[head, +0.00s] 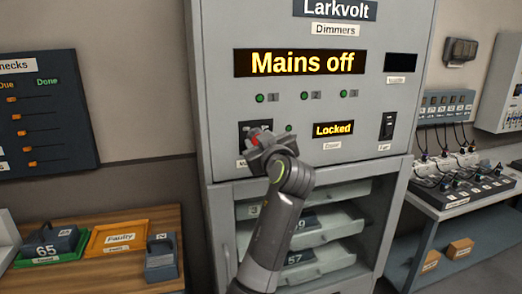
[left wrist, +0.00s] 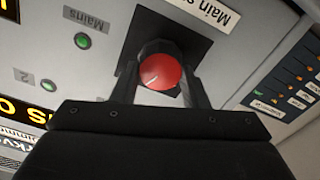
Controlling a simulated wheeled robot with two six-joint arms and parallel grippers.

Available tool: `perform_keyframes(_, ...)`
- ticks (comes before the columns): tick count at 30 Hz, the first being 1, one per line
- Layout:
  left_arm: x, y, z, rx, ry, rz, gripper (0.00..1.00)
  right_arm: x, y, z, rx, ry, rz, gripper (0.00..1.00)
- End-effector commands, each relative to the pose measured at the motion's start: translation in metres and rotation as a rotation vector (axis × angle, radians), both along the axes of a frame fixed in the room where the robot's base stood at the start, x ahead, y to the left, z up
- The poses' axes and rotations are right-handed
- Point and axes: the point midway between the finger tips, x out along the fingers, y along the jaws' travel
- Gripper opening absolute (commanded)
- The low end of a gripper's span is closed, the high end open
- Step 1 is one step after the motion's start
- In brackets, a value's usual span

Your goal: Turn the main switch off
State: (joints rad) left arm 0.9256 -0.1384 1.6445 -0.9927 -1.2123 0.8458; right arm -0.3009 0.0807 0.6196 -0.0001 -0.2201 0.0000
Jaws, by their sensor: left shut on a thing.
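The main switch is a round red knob (left wrist: 161,73) with a white pointer line, on a black plate (left wrist: 198,45) in the left wrist view. A partly cut label beside it begins "Main s". In the head view the knob (head: 254,132) shows only in part behind my gripper. My left gripper (left wrist: 160,85) is shut on the red knob, one finger on each side. It also shows in the head view (head: 257,142), at the cabinet front. The big display (head: 299,63) reads "Mains off". My right gripper is in neither view.
The grey Larkvolt cabinet (head: 221,100) has a "Locked" display (head: 333,129) and a black rocker switch (head: 388,125) right of the knob. Open shelves lie below. A wooden table (head: 120,215) with trays stands left, a bench (head: 448,205) with plugged cables right.

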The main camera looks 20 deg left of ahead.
Motion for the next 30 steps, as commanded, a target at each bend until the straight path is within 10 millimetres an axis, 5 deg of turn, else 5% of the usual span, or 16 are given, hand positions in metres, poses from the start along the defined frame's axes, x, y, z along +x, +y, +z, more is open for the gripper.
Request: perform_keyframes(30, -0.002, 0.002, -0.005, -0.789, -0.535, -0.002, 0.18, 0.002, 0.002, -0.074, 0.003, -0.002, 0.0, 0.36)
